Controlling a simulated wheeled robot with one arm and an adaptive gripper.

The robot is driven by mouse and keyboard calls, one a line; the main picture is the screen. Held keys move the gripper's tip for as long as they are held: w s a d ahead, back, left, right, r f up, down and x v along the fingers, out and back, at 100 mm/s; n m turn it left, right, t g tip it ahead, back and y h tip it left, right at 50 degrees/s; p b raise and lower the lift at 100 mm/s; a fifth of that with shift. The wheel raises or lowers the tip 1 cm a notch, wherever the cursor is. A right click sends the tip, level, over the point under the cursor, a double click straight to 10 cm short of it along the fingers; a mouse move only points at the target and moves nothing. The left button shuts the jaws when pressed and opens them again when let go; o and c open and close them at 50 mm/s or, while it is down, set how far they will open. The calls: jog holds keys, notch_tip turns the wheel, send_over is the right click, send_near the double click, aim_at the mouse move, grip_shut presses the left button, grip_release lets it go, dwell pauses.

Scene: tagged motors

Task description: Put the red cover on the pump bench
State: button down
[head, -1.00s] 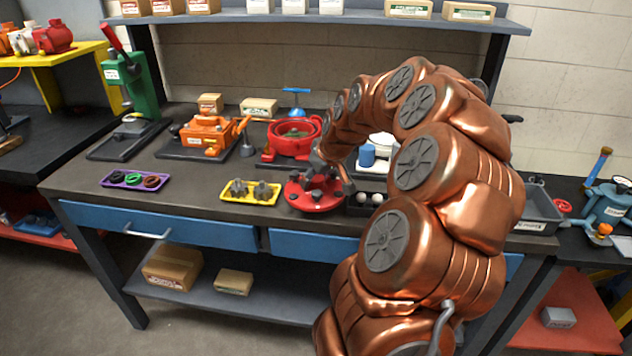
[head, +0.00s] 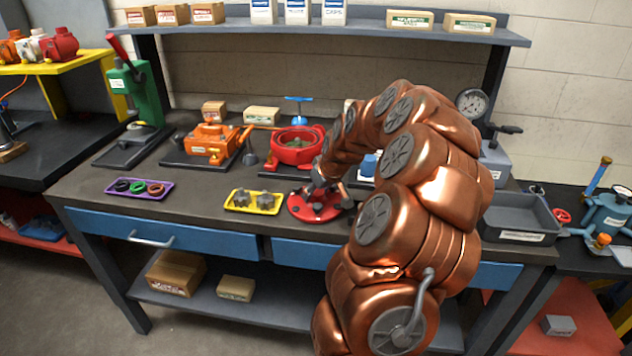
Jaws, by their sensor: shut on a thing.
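The red cover (head: 312,207) is a round red disc near the front edge of the middle bench, right of the yellow tray. My gripper (head: 322,196) is over it from above and shut on it; the fingers are small and partly hidden by my copper arm. I cannot tell whether the cover touches the bench top. Behind it stands a red round open housing (head: 297,148) with grey parts inside. The frames do not show clearly which bench is the pump bench; a blue pump-like unit (head: 606,208) stands on the right-hand bench.
A yellow tray (head: 232,207) with grey parts and a purple tray (head: 116,186) with rings lie left of the cover. An orange unit (head: 210,142) and green press (head: 143,93) stand behind. A grey bin (head: 522,237) sits to the right. My arm hides part of the bench.

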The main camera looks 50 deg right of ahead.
jog(key=shift+f, duration=0.2)
jog(key=shift+c, duration=2.4)
grip_release()
jog(key=shift+r, duration=0.2)
jog(key=b+v, duration=0.2)
jog(key=v, duration=0.9)
jog(key=shift+s+r+b, duration=0.2)
jog(key=shift+r+b, duration=0.15)
jog(key=shift+b, duration=0.05)
